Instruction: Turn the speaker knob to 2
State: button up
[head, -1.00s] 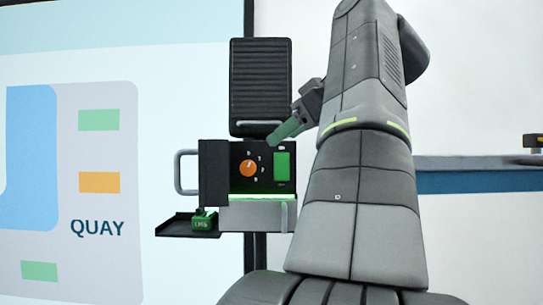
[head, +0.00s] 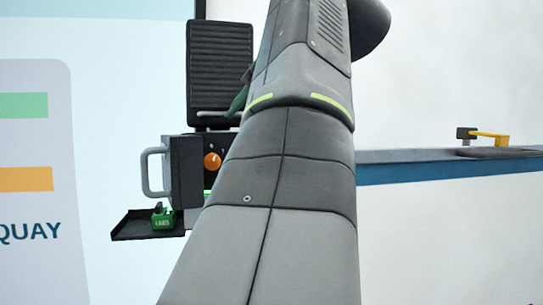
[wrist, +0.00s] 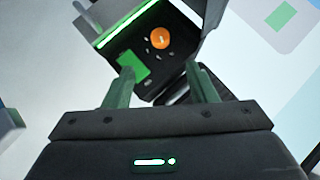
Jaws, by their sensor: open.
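The orange speaker knob (head: 212,161) sits on the front of a black control box (head: 187,172) and shows a pale pointer mark. In the head view the mark seems to point up and slightly right; the small digits around the knob are too small to read surely. In the wrist view the knob (wrist: 159,38) lies beyond and between the fingertips of my gripper (wrist: 159,72). My gripper is open, with green fingers apart and nothing between them. In the head view a green finger shows in front of the lower right of the ribbed black panel (head: 220,65), above the knob.
A grey handle (head: 148,172) sticks out on the box's left. A black tray (head: 130,228) below holds a small green labelled item (head: 162,219). A green screen (wrist: 133,66) is beside the knob. At right is a ledge (head: 420,163) with a yellow part (head: 490,137).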

aim_at(216, 159)
jog(key=x, duration=1.2)
jog(key=shift+w+a+f+p, duration=0.1)
jog(key=shift+w+a+p, duration=0.1)
jog(key=shift+p, duration=0.2)
jog(key=shift+d, duration=0.1)
jog(key=c, duration=1)
